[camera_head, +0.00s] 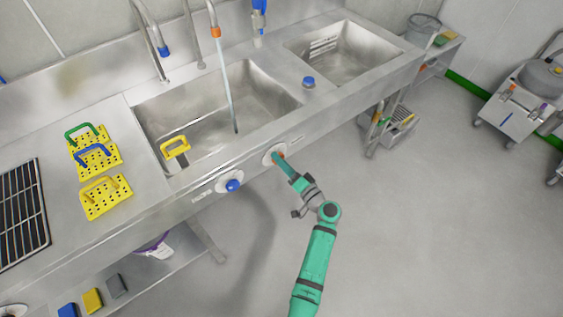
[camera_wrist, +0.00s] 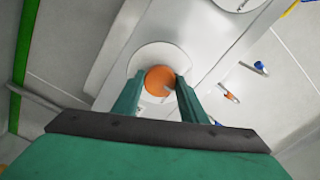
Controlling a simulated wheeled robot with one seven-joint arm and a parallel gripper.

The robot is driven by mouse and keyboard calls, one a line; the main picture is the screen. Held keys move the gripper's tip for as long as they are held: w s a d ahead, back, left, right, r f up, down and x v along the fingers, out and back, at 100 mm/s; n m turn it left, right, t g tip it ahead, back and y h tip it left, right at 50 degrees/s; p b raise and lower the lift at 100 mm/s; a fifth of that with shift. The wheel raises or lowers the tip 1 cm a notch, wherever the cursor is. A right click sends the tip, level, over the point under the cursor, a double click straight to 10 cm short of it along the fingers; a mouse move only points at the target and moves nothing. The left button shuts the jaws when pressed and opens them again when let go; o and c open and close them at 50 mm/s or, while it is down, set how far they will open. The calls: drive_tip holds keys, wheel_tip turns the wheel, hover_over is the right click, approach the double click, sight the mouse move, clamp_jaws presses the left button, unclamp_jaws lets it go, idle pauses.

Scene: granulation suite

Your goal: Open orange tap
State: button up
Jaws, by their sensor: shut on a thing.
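The orange tap knob (camera_wrist: 160,79) sits on a round white plate (camera_wrist: 142,58) on the sink unit's front panel. In the head view only a bit of orange shows at my fingertips, on the white plate (camera_head: 270,152). My gripper (camera_wrist: 158,92) has one finger on each side of the orange knob and is shut on it; it also shows in the head view (camera_head: 283,160). A spout with an orange collar (camera_head: 215,32) stands over the left basin, and a stream of water (camera_head: 229,95) runs from it into the basin.
A blue knob (camera_head: 233,185) is on the same front panel, to the left. Yellow perforated plates with handles (camera_head: 106,197) lie on the counter. The right basin (camera_head: 345,60) looks empty. The floor (camera_head: 420,210) right of my arm is clear.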

drive_tip(key=m, duration=0.8)
drive_tip(key=shift+m, duration=0.4)
drive_tip(key=shift+d, duration=0.1)
drive_tip(key=o, duration=1.1)
drive_tip(key=shift+w, duration=0.1)
drive_tip(key=shift+c, duration=0.2)
drive_tip(key=v, duration=1)
drive_tip(key=shift+s+d, duration=0.2)
drive_tip(key=shift+s, duration=0.1)
